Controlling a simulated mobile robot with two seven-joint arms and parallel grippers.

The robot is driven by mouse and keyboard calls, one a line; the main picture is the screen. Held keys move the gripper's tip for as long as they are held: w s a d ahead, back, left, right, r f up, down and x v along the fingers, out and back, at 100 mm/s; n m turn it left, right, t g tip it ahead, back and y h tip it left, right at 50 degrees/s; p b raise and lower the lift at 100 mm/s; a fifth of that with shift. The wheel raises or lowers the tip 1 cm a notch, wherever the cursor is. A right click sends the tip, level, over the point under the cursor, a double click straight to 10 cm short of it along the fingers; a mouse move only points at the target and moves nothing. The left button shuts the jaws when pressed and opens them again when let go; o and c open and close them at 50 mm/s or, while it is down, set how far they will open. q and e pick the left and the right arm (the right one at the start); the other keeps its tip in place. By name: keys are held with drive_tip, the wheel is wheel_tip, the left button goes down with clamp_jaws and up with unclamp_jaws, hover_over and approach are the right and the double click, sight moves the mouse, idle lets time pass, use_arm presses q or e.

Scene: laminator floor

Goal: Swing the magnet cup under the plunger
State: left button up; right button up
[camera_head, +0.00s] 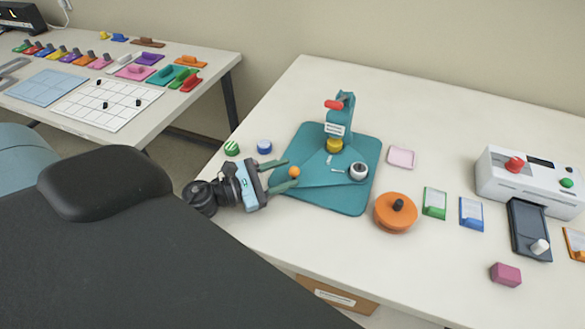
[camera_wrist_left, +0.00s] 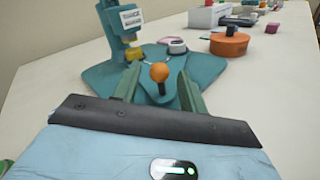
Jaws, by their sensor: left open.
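The teal press (camera_head: 348,198) stands on the table, with a red handle (camera_head: 334,104) on its upright column and a white label on its head. A yellow cup (camera_head: 335,145) sits under the head, where the plunger is. A white cup with a dark centre (camera_head: 358,171) sits on the right side of the base, off to the side of the head. No label shows which one is the magnet cup. An orange ball knob (camera_wrist_left: 159,72) sticks up at the base's near left. My left gripper (camera_head: 291,174) is open, its fingers on either side of the knob.
A green-striped button (camera_head: 231,148) and a blue one (camera_head: 264,147) lie behind my left gripper. An orange round box (camera_head: 396,212), a pink tray (camera_head: 401,157), green and blue cards, and a white laminator (camera_head: 525,180) stand to the right. The front table strip is mostly clear.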

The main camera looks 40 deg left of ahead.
sight(290, 172)
use_arm(q)
drive_tip(key=shift+p+x, duration=0.3)
drive_tip(key=shift+x, duration=1.4)
clamp_jaws()
